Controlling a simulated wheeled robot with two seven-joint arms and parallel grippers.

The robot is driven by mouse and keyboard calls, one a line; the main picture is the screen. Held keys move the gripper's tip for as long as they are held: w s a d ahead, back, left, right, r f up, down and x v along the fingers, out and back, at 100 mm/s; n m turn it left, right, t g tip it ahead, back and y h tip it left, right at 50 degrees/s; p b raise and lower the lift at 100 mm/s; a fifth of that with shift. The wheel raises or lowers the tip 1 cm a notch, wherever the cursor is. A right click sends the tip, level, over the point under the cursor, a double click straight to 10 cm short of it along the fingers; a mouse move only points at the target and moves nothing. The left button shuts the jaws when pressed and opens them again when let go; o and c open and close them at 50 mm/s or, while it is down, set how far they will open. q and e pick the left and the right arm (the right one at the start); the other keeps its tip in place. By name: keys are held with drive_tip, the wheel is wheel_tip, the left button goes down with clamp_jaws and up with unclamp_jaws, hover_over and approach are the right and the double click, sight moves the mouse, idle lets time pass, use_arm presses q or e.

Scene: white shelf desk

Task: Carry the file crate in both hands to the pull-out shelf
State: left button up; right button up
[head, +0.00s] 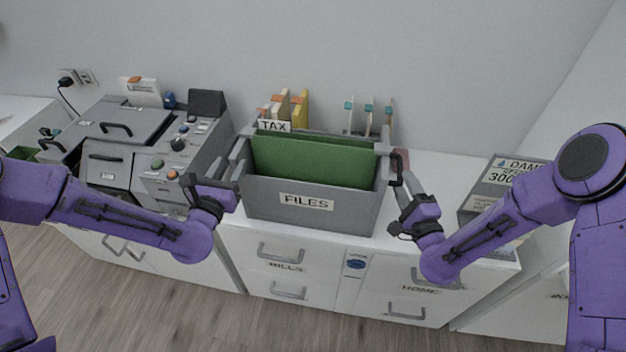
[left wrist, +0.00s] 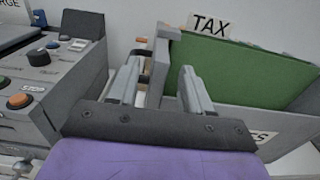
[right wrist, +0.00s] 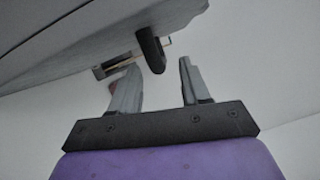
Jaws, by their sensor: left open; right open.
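The grey file crate (head: 265,200), labelled FILES and holding green folders (head: 312,160), stands on the white desk top. A TAX tab sticks up at its back left. My left gripper (head: 232,170) is open at the crate's left side; in the left wrist view its fingers (left wrist: 162,85) are spread around or beside the grey side handle (left wrist: 160,60), and I cannot tell which. My right gripper (head: 397,190) is open at the crate's right side. In the right wrist view its fingers (right wrist: 155,85) point at a dark handle end (right wrist: 150,50), apart from it. The pull-out shelf cannot be made out.
A grey machine (head: 150,150) with buttons stands close left of the crate. A grey box (head: 490,185) stands at the right. Upright files (head: 290,105) are behind the crate. Drawers with handles (head: 281,253) are below the desk top.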

sight(238, 152)
use_arm(q)
drive_tip(key=w, duration=0.3)
drive_tip(key=w+d, duration=0.1)
drive_tip(key=w, duration=0.1)
drive_tip(key=shift+w, duration=0.3)
use_arm(e)
drive_tip(key=x, duration=0.5)
drive_tip(key=shift+w+a, duration=0.1)
drive_tip(key=shift+w, duration=0.2)
use_arm(q)
drive_tip(key=shift+a, duration=0.1)
clamp_jaws()
use_arm(e)
clamp_jaws()
